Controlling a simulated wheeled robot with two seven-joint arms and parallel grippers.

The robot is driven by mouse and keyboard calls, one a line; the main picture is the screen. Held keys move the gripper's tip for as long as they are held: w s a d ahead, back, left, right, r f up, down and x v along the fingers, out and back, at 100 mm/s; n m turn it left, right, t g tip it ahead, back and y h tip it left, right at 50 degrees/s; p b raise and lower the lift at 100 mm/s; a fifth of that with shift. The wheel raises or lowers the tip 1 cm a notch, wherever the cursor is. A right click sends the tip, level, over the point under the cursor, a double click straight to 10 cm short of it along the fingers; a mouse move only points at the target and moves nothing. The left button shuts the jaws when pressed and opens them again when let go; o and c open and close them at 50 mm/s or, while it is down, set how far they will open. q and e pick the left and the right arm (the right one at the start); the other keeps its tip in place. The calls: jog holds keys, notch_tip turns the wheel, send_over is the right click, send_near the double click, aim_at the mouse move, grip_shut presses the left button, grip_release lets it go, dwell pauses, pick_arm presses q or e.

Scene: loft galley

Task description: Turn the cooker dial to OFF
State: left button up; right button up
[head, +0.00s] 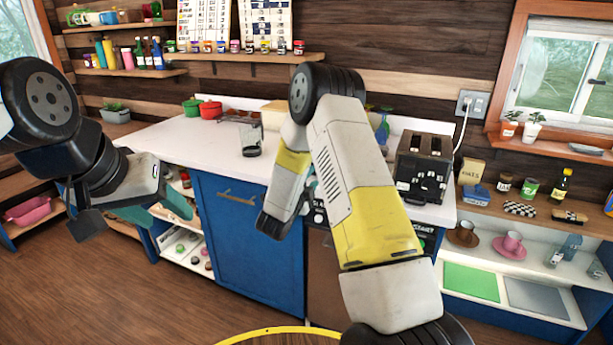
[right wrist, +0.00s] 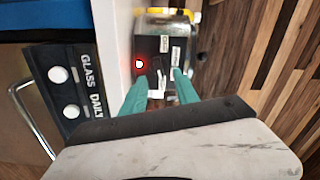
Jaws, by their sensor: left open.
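A dark appliance (right wrist: 152,47) with a lit red lamp and white labels lies ahead of my right gripper (right wrist: 160,76) in the right wrist view. Its two teal fingers are apart, with tips close to the labelled face; contact cannot be told. The cooker dial cannot be made out clearly. A black appliance with white labels (head: 424,168) stands on the counter in the head view. There my right gripper is mostly hidden behind my arm. My left gripper (head: 157,210) is open and empty, left of the blue cabinet.
A black panel (right wrist: 73,88) marked GLASS and DAILY has two pale knobs below the counter edge. The white counter (head: 190,140) holds red and green pots (head: 208,108) and a glass jar (head: 250,140). A blue cabinet door (head: 235,240) is below. The floor at left is clear.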

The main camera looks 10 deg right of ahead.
jog(key=x, duration=0.7)
jog(key=shift+s+d+f, duration=0.1)
jog(key=shift+d+f, duration=0.1)
jog(key=shift+d, duration=0.1)
jog(key=shift+c, duration=0.5)
grip_shut()
